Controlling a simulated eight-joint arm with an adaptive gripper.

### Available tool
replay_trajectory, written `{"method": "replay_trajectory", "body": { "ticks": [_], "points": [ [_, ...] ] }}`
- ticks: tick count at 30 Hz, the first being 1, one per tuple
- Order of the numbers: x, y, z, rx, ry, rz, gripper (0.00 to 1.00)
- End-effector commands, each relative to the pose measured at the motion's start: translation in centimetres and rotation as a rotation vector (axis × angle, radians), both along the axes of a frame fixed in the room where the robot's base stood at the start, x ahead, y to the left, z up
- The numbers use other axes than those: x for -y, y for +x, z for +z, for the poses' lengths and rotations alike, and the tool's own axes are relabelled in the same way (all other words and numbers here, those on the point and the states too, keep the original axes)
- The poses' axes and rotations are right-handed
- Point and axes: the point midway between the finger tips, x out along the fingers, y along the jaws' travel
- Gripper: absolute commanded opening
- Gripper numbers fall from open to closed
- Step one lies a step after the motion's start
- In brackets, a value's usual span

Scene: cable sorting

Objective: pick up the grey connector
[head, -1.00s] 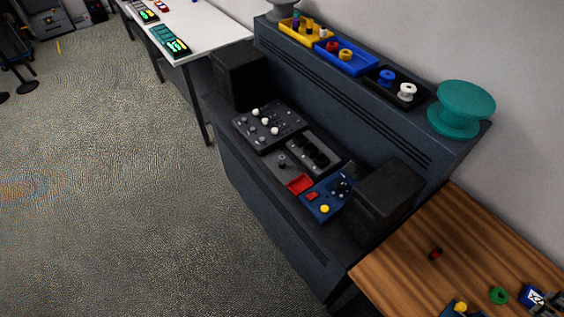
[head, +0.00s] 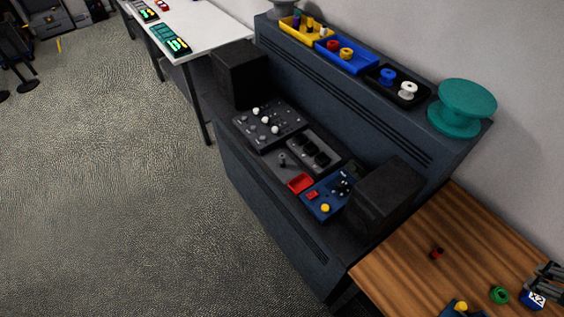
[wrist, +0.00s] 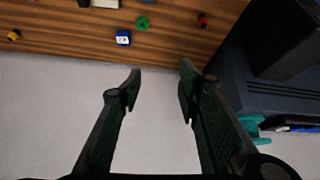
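I cannot make out a grey connector for certain in either view. My gripper (head: 548,280) is at the right edge of the head view, above the wooden table (head: 410,262). In the wrist view its two fingers (wrist: 158,82) stand wide apart with nothing between them. Behind the gap is a pale surface. The wooden table (wrist: 60,38) lies beyond the fingertips. A white piece (wrist: 105,3) and a dark piece (wrist: 83,2) are cut off by the top edge of the wrist view, and I cannot tell what they are.
The table holds a blue block marked X2 (head: 535,299), a green ring-like part (head: 499,295), a small red and black part (head: 437,253) and a yellow part (head: 461,306). A dark console (head: 290,235) with bins and a teal spool (head: 462,106) stands alongside.

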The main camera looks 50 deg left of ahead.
Motion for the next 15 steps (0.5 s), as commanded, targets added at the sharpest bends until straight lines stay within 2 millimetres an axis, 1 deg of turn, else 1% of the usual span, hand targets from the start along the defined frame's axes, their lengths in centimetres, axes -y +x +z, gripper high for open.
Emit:
{"method": "replay_trajectory", "body": {
  "ticks": [1, 3, 8, 15],
  "points": [
    [-0.9, 0.7, 0.2, -0.007, -0.005, 0.025, 0.34],
    [-2.0, 1.5, 0.4, -0.02, -0.015, 0.061, 0.34],
    [-4.8, 3.3, 0.8, -0.046, -0.036, 0.142, 0.34],
    [-9.4, 5.9, 0.9, -0.082, -0.067, 0.26, 0.34]
  ]
}}
